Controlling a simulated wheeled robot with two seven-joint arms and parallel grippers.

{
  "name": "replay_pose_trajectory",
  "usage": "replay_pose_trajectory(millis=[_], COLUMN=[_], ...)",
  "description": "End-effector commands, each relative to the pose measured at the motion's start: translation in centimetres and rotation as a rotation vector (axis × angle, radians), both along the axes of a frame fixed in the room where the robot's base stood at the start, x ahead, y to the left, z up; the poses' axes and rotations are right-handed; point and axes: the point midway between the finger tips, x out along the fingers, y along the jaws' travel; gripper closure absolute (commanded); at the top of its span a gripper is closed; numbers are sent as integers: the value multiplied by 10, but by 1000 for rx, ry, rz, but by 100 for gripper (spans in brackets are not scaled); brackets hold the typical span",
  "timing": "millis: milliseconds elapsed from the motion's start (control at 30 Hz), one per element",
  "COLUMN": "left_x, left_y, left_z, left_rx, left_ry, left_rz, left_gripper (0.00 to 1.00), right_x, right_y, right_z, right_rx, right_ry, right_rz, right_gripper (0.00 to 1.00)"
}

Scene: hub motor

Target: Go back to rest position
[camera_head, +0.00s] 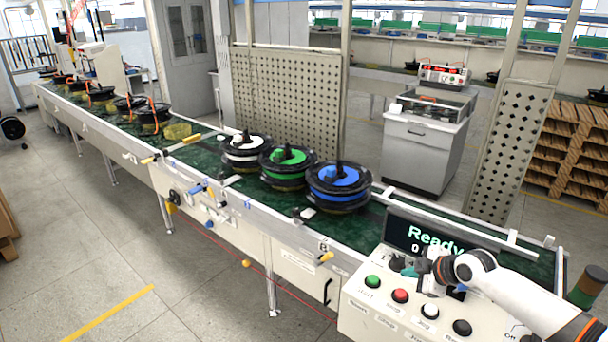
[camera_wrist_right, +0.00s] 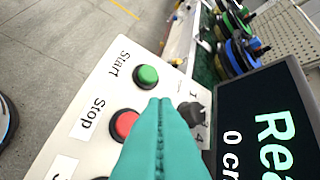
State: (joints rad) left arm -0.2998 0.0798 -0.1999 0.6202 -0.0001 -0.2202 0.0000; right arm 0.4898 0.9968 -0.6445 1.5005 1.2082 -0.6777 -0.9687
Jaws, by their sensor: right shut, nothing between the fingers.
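My right gripper (camera_head: 408,267) is over the control panel (camera_head: 362,318), near its screen. In the right wrist view its teal fingers (camera_wrist_right: 161,140) are pressed together with nothing between them. They cover part of the red Stop button (camera_wrist_right: 125,125); the green Start button (camera_wrist_right: 147,76) is clear of them. I cannot tell whether the fingertips touch the panel. The screen (camera_head: 432,240) reads "Ready". My left gripper is not in view.
A green conveyor (camera_head: 395,225) runs behind the panel. On it stand hub motors with white (camera_head: 246,148), green (camera_head: 287,160) and blue (camera_head: 339,180) tops. Several more stand at the far left. A grey cabinet (camera_head: 420,150) and perforated panels are behind.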

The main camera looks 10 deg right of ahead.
Motion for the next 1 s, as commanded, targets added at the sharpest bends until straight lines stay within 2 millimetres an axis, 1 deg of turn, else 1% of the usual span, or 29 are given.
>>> replay_pose_trajectory(millis=[67,133,167,233,267,300,367,400,433,500,600,667,700,833,1000], left_x=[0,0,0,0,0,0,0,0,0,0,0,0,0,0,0], left_y=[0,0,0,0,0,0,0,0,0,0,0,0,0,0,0], left_z=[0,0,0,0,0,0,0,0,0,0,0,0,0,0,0], left_rx=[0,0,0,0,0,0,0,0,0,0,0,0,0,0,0], left_ry=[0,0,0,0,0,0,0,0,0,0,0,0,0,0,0], left_rz=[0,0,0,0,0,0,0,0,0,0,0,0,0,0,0], left_gripper=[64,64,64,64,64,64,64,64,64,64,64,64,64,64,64], right_x=[-6,-18,-26,-50,-63,-82,-113,-136,-153,-186,-220,-237,-246,-274,-309], right_y=[14,37,50,87,105,128,161,182,194,212,219,218,217,208,191], right_z=[-9,-23,-31,-51,-59,-69,-81,-86,-88,-88,-85,-81,-79,-73,-63], right_rx=[9,25,33,58,71,87,114,135,149,177,203,215,222,240,251], right_ry=[20,54,76,132,159,196,249,287,312,360,410,431,444,480,520], right_rz=[15,35,45,67,73,76,63,39,11,-76,-211,-289,-339,-499,-704], right_gripper=[100,100,100,100,100,100,100,100,100,100,100,100,100,100,100])
